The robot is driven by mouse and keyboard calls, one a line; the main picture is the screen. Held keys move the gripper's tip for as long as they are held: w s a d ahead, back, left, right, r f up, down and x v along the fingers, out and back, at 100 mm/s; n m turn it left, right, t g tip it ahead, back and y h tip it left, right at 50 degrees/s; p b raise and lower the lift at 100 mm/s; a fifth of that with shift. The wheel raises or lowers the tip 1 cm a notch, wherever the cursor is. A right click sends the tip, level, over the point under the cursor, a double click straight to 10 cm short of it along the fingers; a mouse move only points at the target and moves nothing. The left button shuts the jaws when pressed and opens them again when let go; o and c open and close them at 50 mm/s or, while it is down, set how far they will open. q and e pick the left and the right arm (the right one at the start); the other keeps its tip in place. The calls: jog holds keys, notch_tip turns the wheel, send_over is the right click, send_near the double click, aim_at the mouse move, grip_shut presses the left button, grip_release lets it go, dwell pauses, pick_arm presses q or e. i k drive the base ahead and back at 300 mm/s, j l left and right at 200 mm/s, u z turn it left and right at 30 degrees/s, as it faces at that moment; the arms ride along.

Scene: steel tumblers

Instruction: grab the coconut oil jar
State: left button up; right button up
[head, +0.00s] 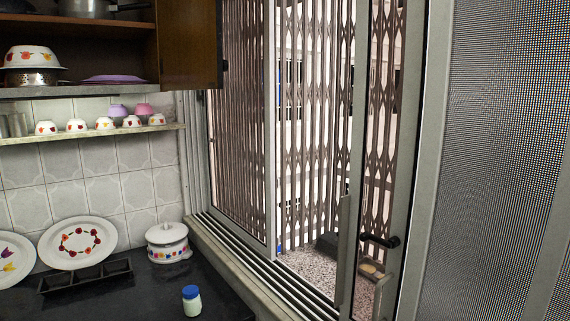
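A small jar (191,303) with a blue lid and a pale body stands upright on the dark countertop, at the bottom of the head view, left of centre. I take it to be the coconut oil jar, though no label can be read. Nothing touches it. Neither of my grippers shows in the head view.
A white lidded pot (168,246) stands behind the jar. A black divided tray (86,277) and decorated plates (77,243) are to the left. A shelf (90,134) with small cups is above. A sliding window (300,130) is on the right. Bare countertop surrounds the jar.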

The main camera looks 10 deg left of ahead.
aim_at(191, 298)
jog(key=k+l+u, duration=0.65)
jog(key=k, duration=0.25)
jog(key=i+j+z, duration=0.3)
jog(key=i+j, duration=0.2)
jog(key=i, duration=0.35)
jog(key=i+j+z, duration=0.35)
jog(key=i+j, duration=0.35)
jog(key=i, duration=0.05)
